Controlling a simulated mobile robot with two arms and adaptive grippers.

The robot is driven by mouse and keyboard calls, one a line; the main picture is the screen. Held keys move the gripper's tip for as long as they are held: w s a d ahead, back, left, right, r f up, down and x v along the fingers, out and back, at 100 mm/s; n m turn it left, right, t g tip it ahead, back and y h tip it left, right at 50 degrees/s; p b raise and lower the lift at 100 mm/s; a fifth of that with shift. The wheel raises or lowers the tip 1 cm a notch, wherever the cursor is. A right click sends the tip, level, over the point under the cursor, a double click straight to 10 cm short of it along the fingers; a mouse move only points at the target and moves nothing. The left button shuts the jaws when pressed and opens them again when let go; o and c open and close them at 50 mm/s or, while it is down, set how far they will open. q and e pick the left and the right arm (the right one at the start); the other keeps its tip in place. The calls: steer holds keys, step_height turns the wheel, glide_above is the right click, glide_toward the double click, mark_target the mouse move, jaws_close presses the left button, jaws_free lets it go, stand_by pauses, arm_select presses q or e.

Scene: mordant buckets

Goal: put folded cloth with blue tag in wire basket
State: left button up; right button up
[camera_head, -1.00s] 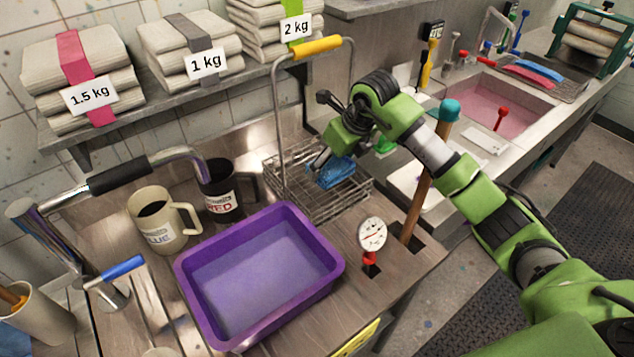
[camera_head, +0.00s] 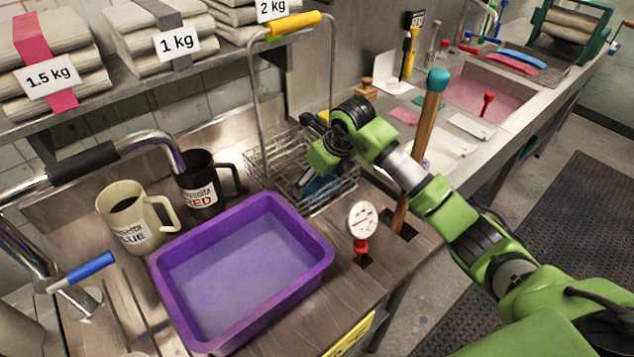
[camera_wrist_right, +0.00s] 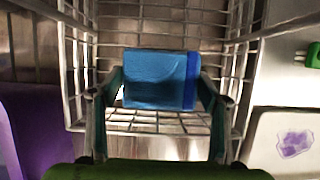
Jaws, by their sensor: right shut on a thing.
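The folded blue cloth (camera_wrist_right: 155,80) has a darker blue tag (camera_wrist_right: 192,80) along its right side in the wrist view. My right gripper (camera_wrist_right: 160,88) is shut on it, one finger at each side. In the head view the cloth (camera_head: 320,188) shows partly below my right gripper (camera_head: 314,172), behind wires. The wire basket (camera_head: 335,196) surrounds the cloth and fingertips; its wires also show in the wrist view (camera_wrist_right: 75,85). I cannot tell whether the cloth touches the basket floor. My left gripper is out of view.
The basket's tall handle with a yellow grip (camera_head: 285,25) rises behind my right gripper. A purple tub (camera_head: 165,290), a dial gauge (camera_head: 362,220) and a wooden-handled tool (camera_head: 420,140) stand close by. Two mugs, cream (camera_head: 130,220) and black (camera_head: 203,190), stand left of the basket.

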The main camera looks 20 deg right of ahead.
steer(key=o, duration=1.3)
steer(key=shift+r, duration=0.1)
steer(key=shift+s+r, duration=0.1)
steer(key=shift+r, duration=0.15)
steer(key=b+v, duration=0.2)
steer(key=v, duration=0.9)
steer(key=shift+s+d+r, duration=0.1)
steer(key=shift+s+r, duration=0.05)
steer(key=shift+s, duration=0.05)
